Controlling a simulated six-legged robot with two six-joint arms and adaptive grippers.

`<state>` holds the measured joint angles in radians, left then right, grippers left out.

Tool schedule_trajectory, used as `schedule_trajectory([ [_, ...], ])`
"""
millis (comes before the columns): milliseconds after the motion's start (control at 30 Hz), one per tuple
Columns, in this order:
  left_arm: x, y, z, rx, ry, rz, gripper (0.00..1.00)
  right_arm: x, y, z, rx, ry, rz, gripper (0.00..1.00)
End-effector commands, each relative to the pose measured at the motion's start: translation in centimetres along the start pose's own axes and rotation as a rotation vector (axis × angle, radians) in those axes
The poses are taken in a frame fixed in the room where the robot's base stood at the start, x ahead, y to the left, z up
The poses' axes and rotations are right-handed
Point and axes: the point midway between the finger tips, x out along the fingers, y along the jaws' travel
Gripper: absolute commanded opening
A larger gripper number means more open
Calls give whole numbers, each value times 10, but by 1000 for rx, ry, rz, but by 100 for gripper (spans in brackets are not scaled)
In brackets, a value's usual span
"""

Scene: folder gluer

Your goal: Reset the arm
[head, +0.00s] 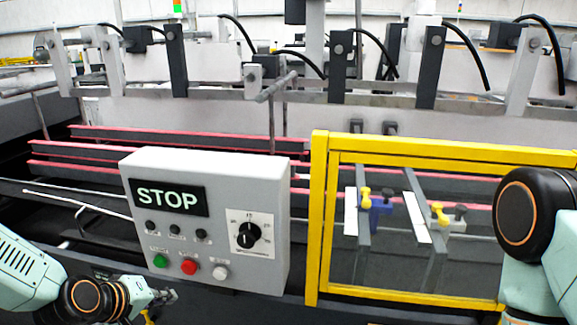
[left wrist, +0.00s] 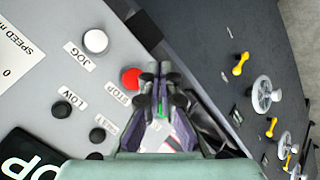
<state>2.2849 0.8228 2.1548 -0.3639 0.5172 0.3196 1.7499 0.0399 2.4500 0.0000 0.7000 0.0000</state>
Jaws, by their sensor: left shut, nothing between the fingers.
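My left arm comes in at the lower left of the head view. Its gripper (head: 166,297) is at the lower left of the grey control box (head: 210,258), below the green button (head: 160,261). In the left wrist view the two fingers (left wrist: 152,72) are together with nothing between them. They overlap the view of the box near the red STOP button (left wrist: 131,78); I cannot tell how far they are from it. My right arm shows at the right edge of the head view, but its gripper is out of view.
The box bears a STOP display (head: 168,197), a dial (head: 247,235) and several buttons. A yellow-framed guard (head: 319,220) stands to its right. Red-edged rails (head: 180,134) lie behind. In the left wrist view, handwheels (left wrist: 262,95) and yellow levers (left wrist: 240,64) line a dark panel.

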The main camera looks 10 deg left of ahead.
Motion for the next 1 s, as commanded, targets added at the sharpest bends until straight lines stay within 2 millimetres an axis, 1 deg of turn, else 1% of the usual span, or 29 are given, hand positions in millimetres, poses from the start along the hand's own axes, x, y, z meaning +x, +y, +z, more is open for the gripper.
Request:
schedule_trajectory([
  [67, -3, -1, 6, 25, 5, -12, 0, 0, 0, 0, 0, 0, 0, 40],
  [100, -3, -2, 15, 57, -2, -28, 0, 2, 0, 0, 0, 0, 0, 40],
  [267, 13, -32, 64, 162, -65, -109, 0, 26, 0, 0, 0, 0, 0, 40],
  [367, 21, -55, 97, 229, -116, -162, 0, 42, 0, 0, 0, 0, 0, 40],
  [467, 30, -84, 135, 303, -178, -222, 0, 61, 0, 0, 0, 0, 0, 40],
  [500, 33, -97, 153, 335, -209, -248, 0, 70, 0, 0, 0, 0, 0, 40],
  [567, 36, -118, 179, 384, -257, -287, 0, 83, 1, 0, 0, 0, 0, 40],
  [600, 38, -132, 196, 416, -288, -312, 0, 92, 1, 0, 0, 0, 0, 40],
  [800, 38, -200, 274, 558, -452, -421, 0, 134, 1, 0, 0, 0, 0, 40],
  [900, 36, -229, 307, 612, -529, -461, 0, 153, 1, 0, 0, 0, 0, 40],
  [1000, 34, -251, 332, 655, -592, -482, 0, 166, 1, 0, 0, 0, 0, 40],
])
